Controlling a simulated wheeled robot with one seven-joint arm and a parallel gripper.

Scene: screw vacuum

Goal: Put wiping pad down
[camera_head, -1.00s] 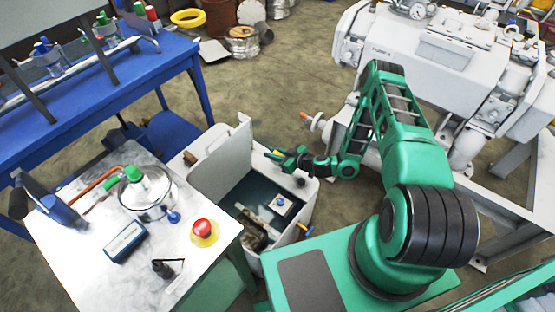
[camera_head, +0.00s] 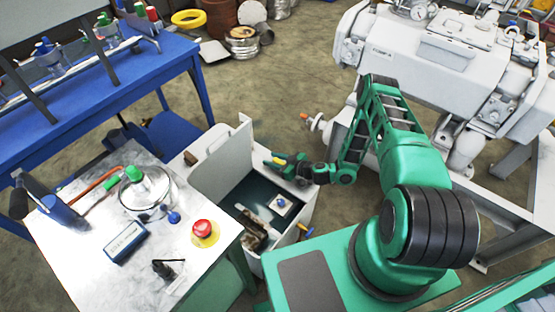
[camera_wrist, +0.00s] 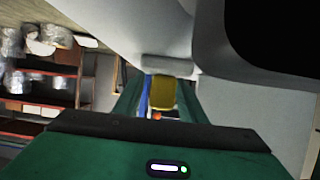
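A small yellow block (camera_wrist: 162,92), which looks like the wiping pad, sits between the green fingers of my gripper (camera_wrist: 155,95) in the wrist view. It shows as a small yellow patch (camera_head: 277,160) at the gripper's tip in the head view. My gripper is closed around it and points left, over the open white bin (camera_head: 303,215) near its raised lid (camera_head: 222,160). Inside the bin, a small white square with a blue knob (camera_head: 281,204) and some brownish parts (camera_head: 250,232) lie low down. The contact of the fingers is hard to see.
A metal-topped table (camera_head: 85,255) stands left of the bin, with a glass vessel (camera_head: 146,195), a blue meter (camera_head: 125,242) and a red button (camera_head: 204,229). A blue workbench (camera_head: 130,85) is behind it. White machinery (camera_head: 430,55) stands at the right.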

